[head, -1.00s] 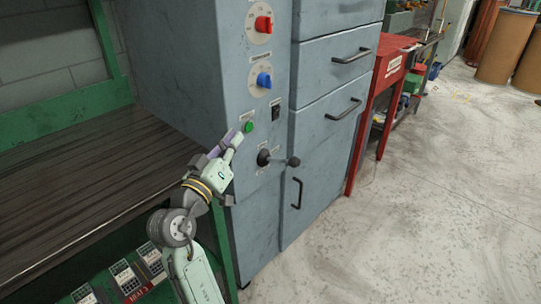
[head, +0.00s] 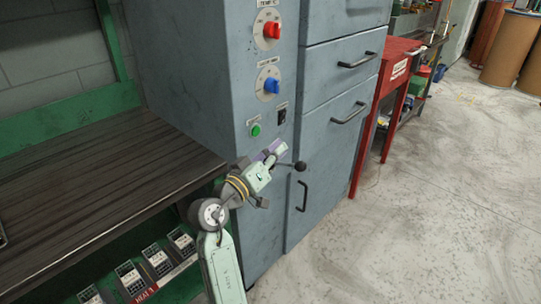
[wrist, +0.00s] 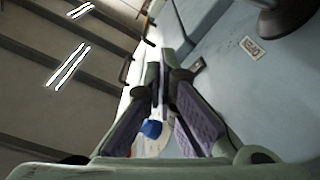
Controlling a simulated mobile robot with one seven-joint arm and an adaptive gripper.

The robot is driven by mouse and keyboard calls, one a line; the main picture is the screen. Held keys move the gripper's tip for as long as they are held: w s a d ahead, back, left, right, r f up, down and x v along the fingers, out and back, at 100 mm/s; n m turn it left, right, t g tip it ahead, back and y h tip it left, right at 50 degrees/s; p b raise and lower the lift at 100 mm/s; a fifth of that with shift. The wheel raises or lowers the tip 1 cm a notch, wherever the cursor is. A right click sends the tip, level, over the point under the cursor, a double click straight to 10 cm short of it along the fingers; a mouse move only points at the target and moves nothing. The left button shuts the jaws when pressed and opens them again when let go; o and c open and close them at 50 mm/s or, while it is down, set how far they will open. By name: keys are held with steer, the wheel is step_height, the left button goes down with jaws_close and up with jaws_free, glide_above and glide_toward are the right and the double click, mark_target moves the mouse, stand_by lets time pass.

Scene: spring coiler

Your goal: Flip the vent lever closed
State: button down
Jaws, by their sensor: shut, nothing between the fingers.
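The vent lever (head: 300,165) is a dark handle with a round knob on the front of the grey-blue cabinet, below the dials and the black switch. Its knob points to the right. My gripper (head: 279,149) is in front of the lever's base and hides it, with the fingers close to the handle. Whether they touch it I cannot tell. In the wrist view my gripper (wrist: 164,78) has its fingers together and holds nothing. A dark round part, apparently the lever's mount (wrist: 291,14), shows at the top right beside a small label (wrist: 251,47).
The cabinet front (head: 245,75) carries a red knob (head: 271,30), a blue knob (head: 271,86), a green button (head: 255,130) and a black switch (head: 282,114). Drawers with handles (head: 349,113) are to the right. A dark-topped bench (head: 90,185) stands left. Floor (head: 430,210) at right is clear.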

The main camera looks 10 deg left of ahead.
steer(key=d+f, duration=0.1)
steer(key=w+d+f+p, duration=0.1)
steer(key=w+d, duration=0.1)
steer(key=shift+d+f+p, duration=0.25)
steer(key=shift+f+p, duration=0.15)
